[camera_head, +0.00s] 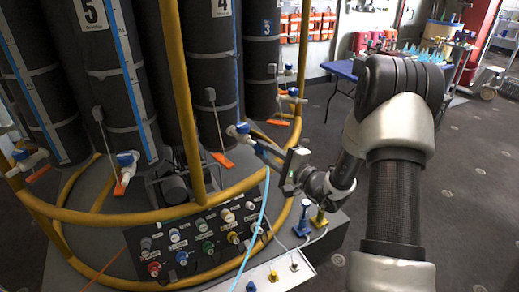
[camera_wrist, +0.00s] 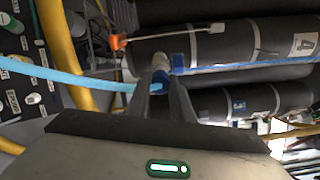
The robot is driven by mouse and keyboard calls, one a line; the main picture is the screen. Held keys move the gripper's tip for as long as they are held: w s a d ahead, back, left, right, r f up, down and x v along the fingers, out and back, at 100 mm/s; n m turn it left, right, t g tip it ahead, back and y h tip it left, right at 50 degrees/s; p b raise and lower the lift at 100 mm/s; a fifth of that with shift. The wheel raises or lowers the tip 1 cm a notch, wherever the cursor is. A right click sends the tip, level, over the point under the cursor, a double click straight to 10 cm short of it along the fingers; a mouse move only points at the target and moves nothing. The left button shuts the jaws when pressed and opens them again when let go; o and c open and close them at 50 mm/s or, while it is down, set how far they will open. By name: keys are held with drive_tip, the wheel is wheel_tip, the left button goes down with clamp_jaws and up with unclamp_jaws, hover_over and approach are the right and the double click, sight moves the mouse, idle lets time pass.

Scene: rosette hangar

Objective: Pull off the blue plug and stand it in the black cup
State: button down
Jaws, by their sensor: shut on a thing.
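My gripper (camera_head: 258,145) reaches left from my arm to the tank fittings. In the wrist view its two fingers (camera_wrist: 162,80) are closed on the small blue plug (camera_wrist: 160,76), which is mostly hidden between them. A light blue hose (camera_wrist: 95,82) runs from the left to the fingertips; in the head view it hangs down past the panel. The plug lies against a blue and white valve (camera_head: 240,129) at the foot of a black tank; I cannot tell whether they are still joined. I cannot pick out the black cup with certainty.
Black tanks (camera_head: 208,70) stand behind yellow rails (camera_head: 176,95). A black panel with coloured connectors (camera_head: 205,240) is below my gripper. Open floor lies further right.

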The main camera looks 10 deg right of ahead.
drive_tip(key=shift+s, duration=0.1)
drive_tip(key=shift+b+v, duration=0.95)
drive_tip(key=shift+v, duration=2)
